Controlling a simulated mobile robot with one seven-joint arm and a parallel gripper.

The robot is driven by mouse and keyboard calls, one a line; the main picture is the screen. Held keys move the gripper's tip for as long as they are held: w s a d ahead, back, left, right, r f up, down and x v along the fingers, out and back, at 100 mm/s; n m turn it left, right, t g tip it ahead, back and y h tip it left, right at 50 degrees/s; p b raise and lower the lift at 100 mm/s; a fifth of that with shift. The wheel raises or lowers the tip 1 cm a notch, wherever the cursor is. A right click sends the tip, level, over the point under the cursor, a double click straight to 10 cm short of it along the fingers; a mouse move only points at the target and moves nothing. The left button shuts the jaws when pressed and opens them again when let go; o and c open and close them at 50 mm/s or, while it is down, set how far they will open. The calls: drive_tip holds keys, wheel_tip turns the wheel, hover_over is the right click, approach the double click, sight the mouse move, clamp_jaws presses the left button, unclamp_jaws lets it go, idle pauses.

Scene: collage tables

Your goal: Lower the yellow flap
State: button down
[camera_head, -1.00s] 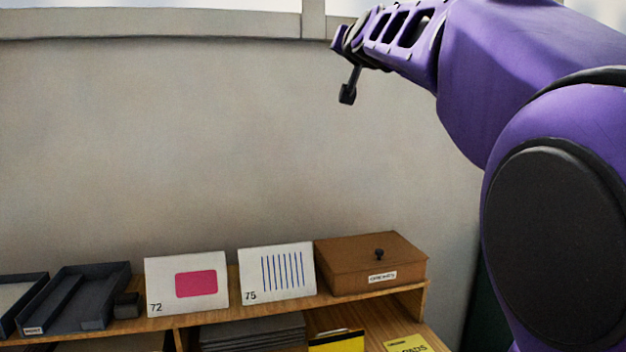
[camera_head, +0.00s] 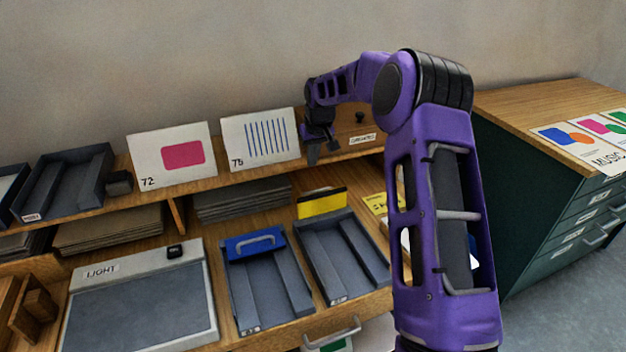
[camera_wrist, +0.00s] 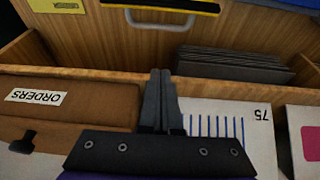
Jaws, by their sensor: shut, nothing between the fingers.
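The yellow flap (camera_head: 322,204) stands raised at the back of the right grey tray (camera_head: 345,262), with a black strip along its top edge. In the wrist view its dark edge with a yellow strip (camera_wrist: 170,6) shows at the top, with a grey handle (camera_wrist: 160,22) beside it. My gripper (camera_head: 320,155) is shut and empty. It points down by the upper shelf, between the striped card and the brown box, above and behind the flap. In the wrist view the shut fingers (camera_wrist: 161,85) are apart from the flap.
A blue flap (camera_head: 255,244) with a handle is on the neighbouring tray (camera_head: 262,300). The striped card (camera_head: 260,140), pink-patch card (camera_head: 172,160) and brown box (camera_head: 352,132) stand on the upper shelf. Grey sheets (camera_head: 240,200) lie stacked beneath it. A green cabinet (camera_head: 530,190) stands right.

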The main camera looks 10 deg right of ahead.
sight(320, 200)
wheel_tip(320, 200, down, 8)
drive_tip(key=shift+s+d+f, duration=0.15)
drive_tip(key=shift+s+f, duration=0.05)
drive_tip(key=shift+s, duration=0.25)
idle(0.4)
drive_tip(key=shift+s, duration=0.1)
idle(0.3)
drive_tip(key=shift+s+d+r+t+b, duration=0.1)
drive_tip(key=shift+r+t+b, duration=0.05)
drive_tip(key=shift+t+b, duration=0.15)
